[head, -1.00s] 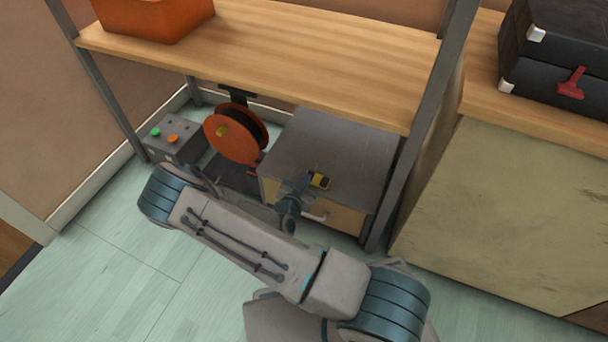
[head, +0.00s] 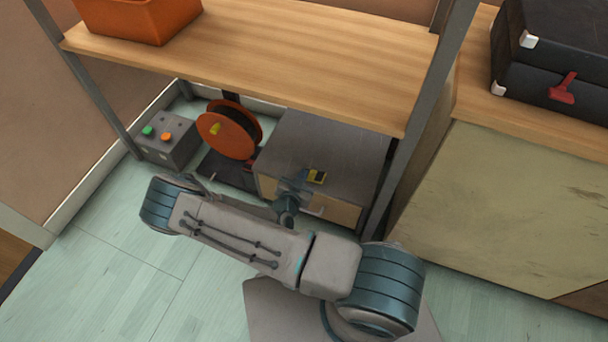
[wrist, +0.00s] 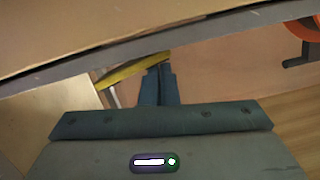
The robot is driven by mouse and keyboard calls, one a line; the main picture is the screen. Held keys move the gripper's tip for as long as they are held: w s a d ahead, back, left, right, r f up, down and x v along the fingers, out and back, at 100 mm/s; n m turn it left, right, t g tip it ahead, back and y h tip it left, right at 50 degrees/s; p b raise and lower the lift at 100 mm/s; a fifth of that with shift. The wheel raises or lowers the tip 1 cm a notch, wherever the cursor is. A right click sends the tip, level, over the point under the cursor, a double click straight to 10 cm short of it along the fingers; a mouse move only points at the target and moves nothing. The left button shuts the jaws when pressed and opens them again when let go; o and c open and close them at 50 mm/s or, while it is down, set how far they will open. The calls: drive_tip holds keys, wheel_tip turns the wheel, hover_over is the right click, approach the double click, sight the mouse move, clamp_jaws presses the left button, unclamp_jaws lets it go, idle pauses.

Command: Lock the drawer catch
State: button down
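The drawer unit (head: 330,138) is a grey-topped box with a pale wood front, under the shelf. A small yellow and black catch (head: 317,176) sits at the front top edge of the box; in the wrist view it is a yellow bar (wrist: 128,76). The drawer front carries a light handle (head: 314,211), partly hidden by my arm. My gripper (head: 300,180) is at the left of the catch, at the box's front edge. In the wrist view its fingers (wrist: 158,68) are together, tips at the yellow bar. I cannot tell whether they touch it.
An orange reel (head: 228,135) and a grey button box (head: 167,143) stand left of the drawer unit. The wooden shelf (head: 270,50) is close above, with a grey post (head: 405,150) at right.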

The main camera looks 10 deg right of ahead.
drive_tip(key=r+p, duration=0.2)
drive_tip(key=a+r+p, duration=0.1)
drive_tip(key=r+p, duration=0.1)
drive_tip(key=shift+s+a+r, duration=0.15)
drive_tip(key=shift+a+r, duration=0.05)
drive_tip(key=p+v, duration=0.2)
drive_tip(key=v, duration=0.7)
drive_tip(key=shift+a, duration=0.2)
drive_tip(key=shift+p, duration=0.3)
